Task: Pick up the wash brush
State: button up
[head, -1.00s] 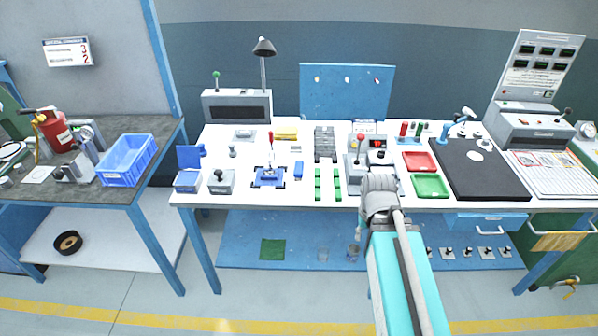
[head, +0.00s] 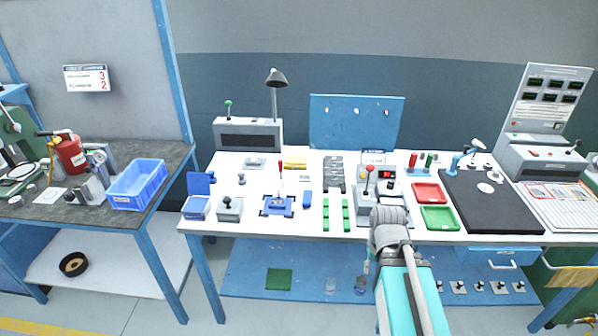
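I cannot make out the wash brush for certain. A thin upright item (head: 366,268) stands by a clear cup (head: 360,285) on the blue lower shelf under the white bench, just left of my arm. It is too small to tell whether it is a brush. My arm reaches up from the bottom right of centre, its grey joint in front of the bench's front edge. My gripper's fingers do not show, and the arm hides part of the bench edge and shelf behind it.
The white bench (head: 290,228) carries a lamp (head: 275,90), a red tray (head: 430,193), a green tray (head: 438,217) and a black mat (head: 490,215). A blue crate (head: 137,185) sits on the left table. A green square (head: 279,279) lies on the lower shelf.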

aim_at(308, 196)
jog(key=k, duration=1.3)
jog(key=z, duration=0.3)
jog(key=i, duration=1.8)
jog(key=u, duration=0.9)
